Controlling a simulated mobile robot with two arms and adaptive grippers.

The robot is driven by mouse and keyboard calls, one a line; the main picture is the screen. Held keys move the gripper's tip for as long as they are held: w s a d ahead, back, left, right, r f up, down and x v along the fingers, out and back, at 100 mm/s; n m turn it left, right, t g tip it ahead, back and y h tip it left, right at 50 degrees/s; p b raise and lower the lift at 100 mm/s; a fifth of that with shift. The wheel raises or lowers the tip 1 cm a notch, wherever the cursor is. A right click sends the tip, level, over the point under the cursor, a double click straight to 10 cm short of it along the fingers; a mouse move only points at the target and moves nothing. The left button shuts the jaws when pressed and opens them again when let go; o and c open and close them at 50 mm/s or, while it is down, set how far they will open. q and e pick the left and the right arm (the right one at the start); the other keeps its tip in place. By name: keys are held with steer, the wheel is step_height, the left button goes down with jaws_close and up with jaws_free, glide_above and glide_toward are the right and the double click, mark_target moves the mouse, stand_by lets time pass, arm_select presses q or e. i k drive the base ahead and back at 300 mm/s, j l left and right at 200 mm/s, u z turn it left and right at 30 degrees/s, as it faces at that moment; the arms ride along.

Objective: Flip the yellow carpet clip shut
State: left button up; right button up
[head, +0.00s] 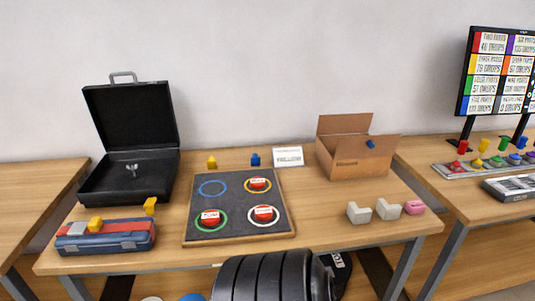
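Several yellow pieces are in the head view, and I cannot tell for certain which is the carpet clip. One yellow piece (212,162) stands on the table behind the dark mat board. Two more yellow pieces are at the blue and red case, one on its top (95,224) and one at its back right corner (150,206). Another yellow piece (483,146) stands upright in a row of coloured pieces on the right table. They are too small to tell open from shut. Neither of my grippers is in view.
The board (238,232) carries coloured rings and red discs. An open black case (130,140) stands at the back left. An open cardboard box (350,152), a card reading "YELLOW" (288,157) and pale blocks (387,209) are to the right. A dark ribbed body (262,276) blocks the bottom centre.

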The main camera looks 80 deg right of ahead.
mark_target(212, 164)
steer(key=j+z, duration=0.1)
steer(key=z, duration=2.4)
steer(key=j, duration=0.1)
